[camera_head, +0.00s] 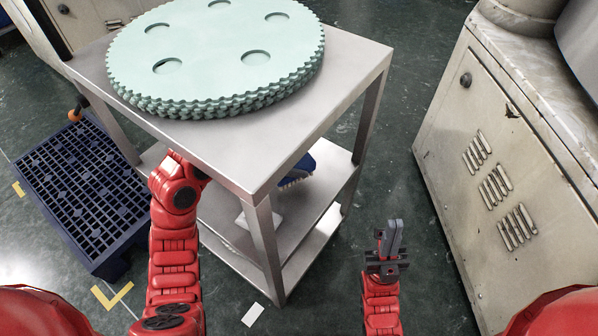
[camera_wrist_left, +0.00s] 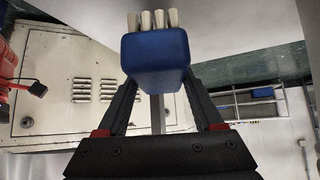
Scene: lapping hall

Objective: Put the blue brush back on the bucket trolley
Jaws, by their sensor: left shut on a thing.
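The blue brush (camera_wrist_left: 156,50) has a blue block and pale bristle tufts. My left gripper (camera_wrist_left: 158,78) is shut on it, with a finger on each side and the bristles pointing away from the palm. In the head view, part of the blue brush (camera_head: 302,168) shows beyond the edge of a steel table's top, above its shelf. That top hides my left gripper there. The steel table (camera_head: 330,95) has shelves below; I cannot tell whether it is the bucket trolley, and no bucket is clearly visible. My right gripper (camera_head: 388,238) is empty, right of the table, its finger gap unclear.
Toothed pale-green discs (camera_head: 215,50) are stacked on the table. A pale object (camera_head: 262,217) lies on its shelf. A dark blue grated pallet (camera_head: 85,185) stands left. A worn beige cabinet (camera_head: 500,170) stands right. Green floor is free between table and cabinet.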

